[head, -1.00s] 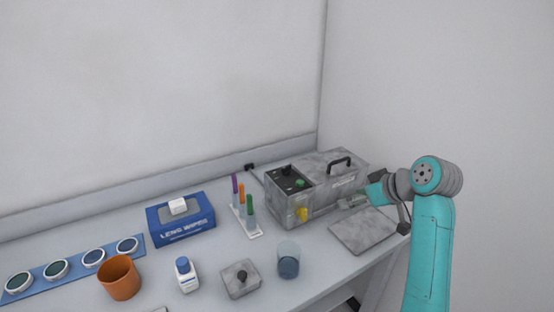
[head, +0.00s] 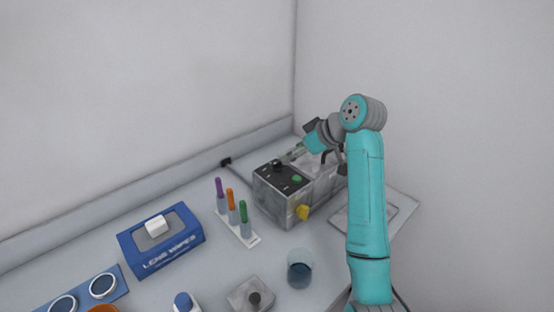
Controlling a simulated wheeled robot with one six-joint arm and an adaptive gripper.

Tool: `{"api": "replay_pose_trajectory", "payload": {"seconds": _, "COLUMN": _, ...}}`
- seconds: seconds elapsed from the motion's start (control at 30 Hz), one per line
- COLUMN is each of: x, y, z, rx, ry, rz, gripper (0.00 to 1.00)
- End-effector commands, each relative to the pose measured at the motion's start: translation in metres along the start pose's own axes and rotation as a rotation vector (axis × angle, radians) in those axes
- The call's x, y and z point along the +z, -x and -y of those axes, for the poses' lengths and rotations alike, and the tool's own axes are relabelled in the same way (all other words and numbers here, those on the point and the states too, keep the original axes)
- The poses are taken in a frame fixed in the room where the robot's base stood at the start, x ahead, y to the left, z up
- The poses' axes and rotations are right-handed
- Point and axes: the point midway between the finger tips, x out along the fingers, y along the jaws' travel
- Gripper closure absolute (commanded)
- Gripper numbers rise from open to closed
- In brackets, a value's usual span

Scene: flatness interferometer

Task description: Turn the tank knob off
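The tank (head: 272,205) is a grey mottled metal box at the back right of the bench. Its black top panel (head: 268,177) carries a black knob (head: 278,165) and a green button or knob (head: 297,178). A yellow knob or valve (head: 303,213) sits low on its side. My gripper (head: 294,154) is above the tank's panel, just right of and close to the black knob. Whether it touches the knob, and whether its fingers are open or shut, is too small to tell.
A rack (head: 240,234) with purple, orange and green tubes stands left of the tank. A glass beaker (head: 300,270) and a grey lidded box (head: 251,296) are in front. A blue lens wipes box (head: 160,241) is further left. A flat grey slab (head: 345,219) lies right of the tank.

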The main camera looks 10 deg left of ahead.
Motion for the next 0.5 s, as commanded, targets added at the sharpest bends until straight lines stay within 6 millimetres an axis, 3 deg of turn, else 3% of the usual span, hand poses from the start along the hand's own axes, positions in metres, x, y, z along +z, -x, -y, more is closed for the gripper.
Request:
{"api": "replay_pose_trajectory", "payload": {"seconds": 0.2, "x": 0.000, "y": -0.040, "z": 0.001, "rx": -0.002, "ry": -0.001, "rz": 0.001, "gripper": 0.33}}
{"api": "replay_pose_trajectory", "payload": {"seconds": 0.5, "x": 0.000, "y": -0.072, "z": 0.000, "rx": 0.000, "ry": 0.001, "rz": 0.001, "gripper": 0.33}}
